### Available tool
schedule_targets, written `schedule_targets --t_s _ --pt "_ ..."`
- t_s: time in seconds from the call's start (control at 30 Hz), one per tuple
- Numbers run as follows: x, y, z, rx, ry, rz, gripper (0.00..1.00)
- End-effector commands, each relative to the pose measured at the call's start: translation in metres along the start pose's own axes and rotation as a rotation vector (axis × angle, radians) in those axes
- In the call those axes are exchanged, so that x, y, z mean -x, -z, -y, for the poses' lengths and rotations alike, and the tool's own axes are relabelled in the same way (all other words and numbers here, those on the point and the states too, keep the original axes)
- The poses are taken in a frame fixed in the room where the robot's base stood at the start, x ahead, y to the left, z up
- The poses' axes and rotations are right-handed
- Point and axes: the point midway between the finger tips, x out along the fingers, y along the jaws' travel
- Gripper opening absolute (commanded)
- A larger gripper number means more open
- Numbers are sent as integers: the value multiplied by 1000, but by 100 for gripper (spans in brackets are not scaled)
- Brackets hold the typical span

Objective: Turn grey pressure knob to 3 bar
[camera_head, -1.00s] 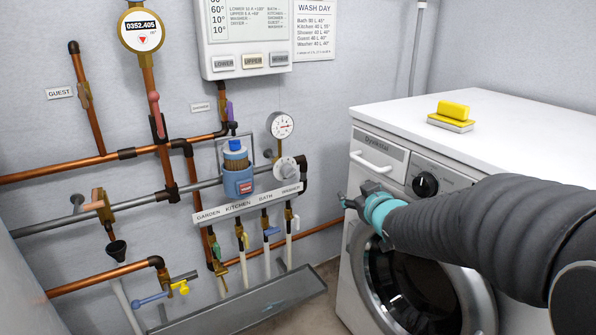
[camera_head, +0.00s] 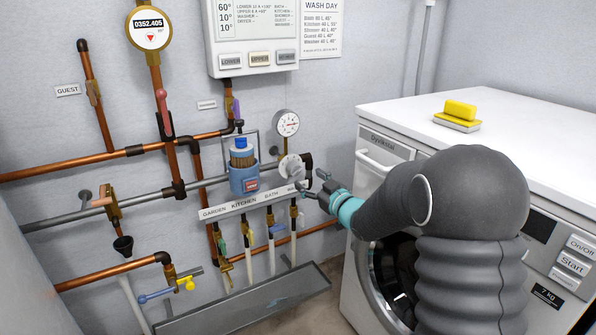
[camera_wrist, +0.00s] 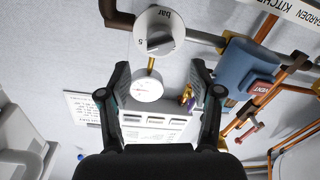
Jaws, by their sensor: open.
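The grey pressure knob (camera_head: 290,168) sits on the wall pipe, right of the blue filter housing (camera_head: 243,178) and below a round pressure gauge (camera_head: 287,123). In the wrist view the knob (camera_wrist: 158,30) shows "bar" and a "5" on its face, turned in the picture; its exact setting is too small to tell. The gauge (camera_wrist: 147,88) shows below it there. My gripper (camera_head: 316,184) is open and empty, just right of and slightly below the knob in the head view. In the wrist view my gripper (camera_wrist: 160,66) has its fingers spread, apart from the knob.
The washing machine (camera_head: 370,125) stands at the right, with a yellow sponge (camera_head: 460,109) on top. A label strip (camera_head: 240,205) and several small valves lie below the knob. A metal trough (camera_head: 245,300) is under them. The blue housing crowds the knob's left side.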

Motion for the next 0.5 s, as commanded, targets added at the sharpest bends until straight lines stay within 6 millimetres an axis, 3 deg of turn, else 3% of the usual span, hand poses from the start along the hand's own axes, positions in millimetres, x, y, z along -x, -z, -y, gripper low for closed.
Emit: schedule_targets --t_s 0.2,0.5 --pt "-40 1 0 -1 1 0 64" --pt "-67 0 0 -1 0 0 64"
